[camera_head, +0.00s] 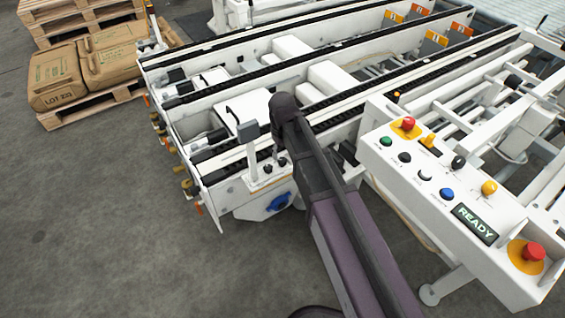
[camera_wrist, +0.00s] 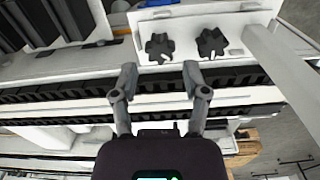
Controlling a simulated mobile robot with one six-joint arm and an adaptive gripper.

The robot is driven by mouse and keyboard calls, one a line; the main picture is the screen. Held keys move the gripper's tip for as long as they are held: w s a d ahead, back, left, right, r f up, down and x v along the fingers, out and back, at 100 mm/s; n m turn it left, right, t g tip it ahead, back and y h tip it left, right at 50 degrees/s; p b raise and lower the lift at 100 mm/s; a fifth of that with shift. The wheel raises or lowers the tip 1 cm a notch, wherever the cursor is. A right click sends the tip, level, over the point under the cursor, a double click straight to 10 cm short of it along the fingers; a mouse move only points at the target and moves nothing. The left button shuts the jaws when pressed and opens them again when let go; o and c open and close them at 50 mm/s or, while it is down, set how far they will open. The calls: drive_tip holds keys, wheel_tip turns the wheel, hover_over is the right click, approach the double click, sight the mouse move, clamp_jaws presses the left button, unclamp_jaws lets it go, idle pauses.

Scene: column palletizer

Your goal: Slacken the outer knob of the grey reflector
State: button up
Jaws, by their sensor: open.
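The grey reflector (camera_head: 247,131) is a small plate on top of a white post beside the near end of the conveyor. At its foot, a white bracket carries two black knobs, one nearer the post (camera_head: 267,169) and one farther from it (camera_head: 282,162). In the wrist view the farther knob (camera_wrist: 160,47) is on the left and the nearer knob (camera_wrist: 211,42) is on the right, beside the post (camera_wrist: 284,66). My gripper (camera_wrist: 159,75) is open and empty, its fingertips short of the farther knob. The head view hides my gripper behind my arm.
A blue knob (camera_head: 279,202) sits on the conveyor's side below the bracket. A white control panel (camera_head: 440,195) with coloured buttons and a READY display stands at right. A pallet with brown sacks (camera_head: 110,55) is at far left. The floor at left is clear.

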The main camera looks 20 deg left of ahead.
sight(282, 160)
drive_tip(key=shift+f+b, duration=1.45)
drive_tip(key=shift+f, duration=0.25)
clamp_jaws()
